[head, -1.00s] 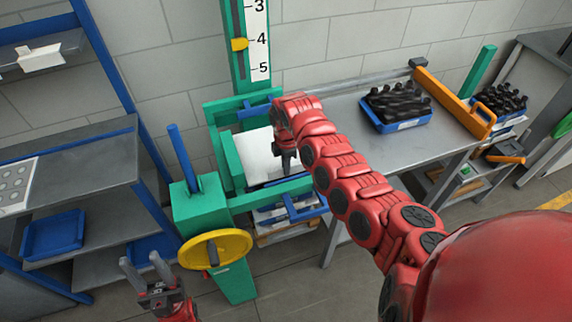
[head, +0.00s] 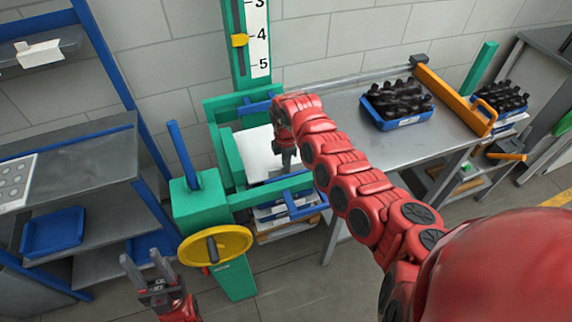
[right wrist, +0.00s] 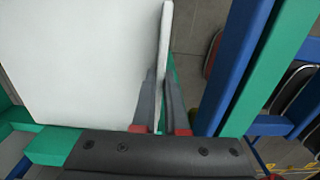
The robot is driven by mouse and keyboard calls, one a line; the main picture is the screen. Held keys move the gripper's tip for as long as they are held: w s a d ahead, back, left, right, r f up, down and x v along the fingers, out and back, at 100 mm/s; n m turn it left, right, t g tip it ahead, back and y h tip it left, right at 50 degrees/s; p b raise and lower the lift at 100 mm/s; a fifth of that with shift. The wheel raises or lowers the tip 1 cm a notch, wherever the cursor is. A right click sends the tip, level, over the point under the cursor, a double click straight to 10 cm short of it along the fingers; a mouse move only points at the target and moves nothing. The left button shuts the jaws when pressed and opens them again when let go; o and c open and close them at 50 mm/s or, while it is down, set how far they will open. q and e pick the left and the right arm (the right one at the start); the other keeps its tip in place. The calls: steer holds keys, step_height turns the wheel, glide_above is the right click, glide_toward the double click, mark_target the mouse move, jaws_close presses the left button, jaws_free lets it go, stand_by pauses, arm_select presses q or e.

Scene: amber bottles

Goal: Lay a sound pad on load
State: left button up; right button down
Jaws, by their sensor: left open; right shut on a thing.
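A white pad (head: 258,155) lies inside the green frame (head: 232,158) of the lift, seen below the scale in the head view. My right gripper (head: 287,160) reaches over the frame and is shut at the pad's edge. In the right wrist view the fingers (right wrist: 163,105) close on the edge of the white pad (right wrist: 75,65), which fills the left side. What lies under the pad is hidden. My left gripper (head: 148,268) is open and empty, low at the left, near the yellow handwheel (head: 228,245).
A grey table (head: 350,110) at the right holds a blue crate (head: 400,122) of dark bottles, with an orange bar (head: 455,100) beside it. A shelf rack (head: 70,150) with a blue tray (head: 52,232) stands at the left. Blue crates (head: 285,208) sit under the frame.

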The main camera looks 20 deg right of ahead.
steer(key=shift+f, duration=0.55)
steer(key=c, duration=0.9)
jaws_free()
